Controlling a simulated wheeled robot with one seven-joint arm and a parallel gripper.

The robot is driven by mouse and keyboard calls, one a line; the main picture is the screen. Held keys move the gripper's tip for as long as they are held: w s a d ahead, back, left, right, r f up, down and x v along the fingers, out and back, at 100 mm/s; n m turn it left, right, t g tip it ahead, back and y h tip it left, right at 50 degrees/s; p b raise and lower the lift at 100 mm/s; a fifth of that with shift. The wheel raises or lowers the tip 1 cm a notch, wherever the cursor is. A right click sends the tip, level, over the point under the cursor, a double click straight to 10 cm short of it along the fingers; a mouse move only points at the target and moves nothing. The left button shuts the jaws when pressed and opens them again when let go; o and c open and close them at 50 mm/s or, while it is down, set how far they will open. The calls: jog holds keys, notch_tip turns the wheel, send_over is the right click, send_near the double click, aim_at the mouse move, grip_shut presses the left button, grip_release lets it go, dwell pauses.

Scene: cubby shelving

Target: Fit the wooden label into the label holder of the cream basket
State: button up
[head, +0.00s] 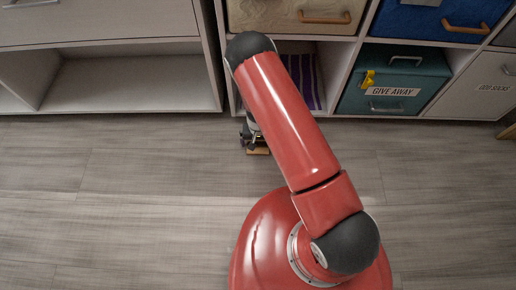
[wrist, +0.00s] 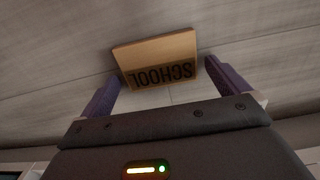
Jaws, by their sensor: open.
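My gripper (wrist: 163,76) is open, with one purple finger pad on each side of the label's near part. In the head view a sliver of the label (head: 258,152) shows by my gripper (head: 253,143), low in front of the shelving. The cream basket (head: 280,14) with a wooden handle sits in an upper cubby at the top. Its label holder is not clearly visible.
Right of it is a blue basket (head: 425,22); below that, a teal basket (head: 408,80) labelled "GIVE AWAY" with a yellow item on it. A purple striped thing (head: 306,80) is in the lower cubby behind my arm. The wooden floor (head: 110,190) at left is clear.

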aim_at(259, 144)
jog(key=shift+f, duration=0.1)
jog(key=shift+c, duration=0.4)
jog(key=c, duration=0.9)
notch_tip(259, 144, up, 20)
jog(key=p, duration=0.5)
jog(key=shift+n, duration=0.3)
jog(key=d+r+p, duration=0.2)
jog(key=d+r, duration=0.2)
jog(key=r, duration=0.1)
jog(key=d+r+p, duration=0.2)
jog(key=d+r, duration=0.3)
jog(key=d+r+p, duration=0.2)
jog(key=d+r, duration=0.3)
jog(key=shift+s+r+p, duration=0.3)
